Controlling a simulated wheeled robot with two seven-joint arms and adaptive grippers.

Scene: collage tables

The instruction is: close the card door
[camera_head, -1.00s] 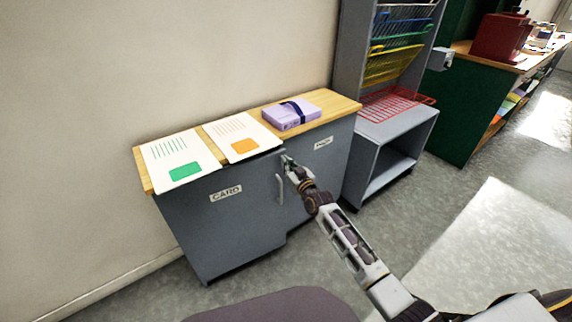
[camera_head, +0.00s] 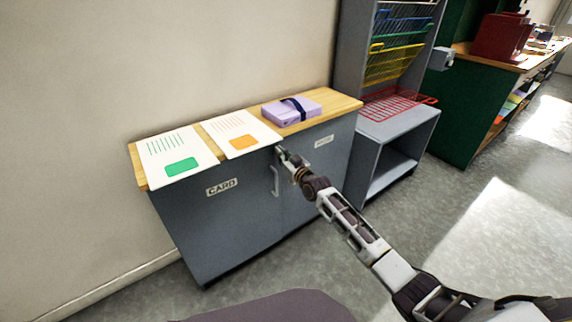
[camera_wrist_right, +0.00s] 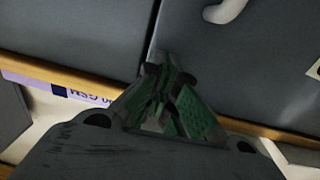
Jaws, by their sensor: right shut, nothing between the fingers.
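The card door (camera_head: 205,222) is the grey left door of the low cabinet, with a CARD label (camera_head: 221,187) and a pale upright handle (camera_head: 275,180). It looks flush with the right door (camera_head: 312,175), with only a thin seam between them. My right gripper (camera_head: 281,152) is shut and empty at the top of that seam, just below the countertop. In the right wrist view my gripper's fingertips (camera_wrist_right: 160,72) are at or very near the card door (camera_wrist_right: 240,60), beside the seam; contact is unclear. My left gripper is out of view.
Two printed sheets and a purple strapped packet (camera_head: 291,109) lie on the wooden countertop (camera_head: 335,104). A grey rack (camera_head: 395,128) with coloured wire trays stands to the right, and a green cabinet (camera_head: 478,105) beyond. The floor in front is clear.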

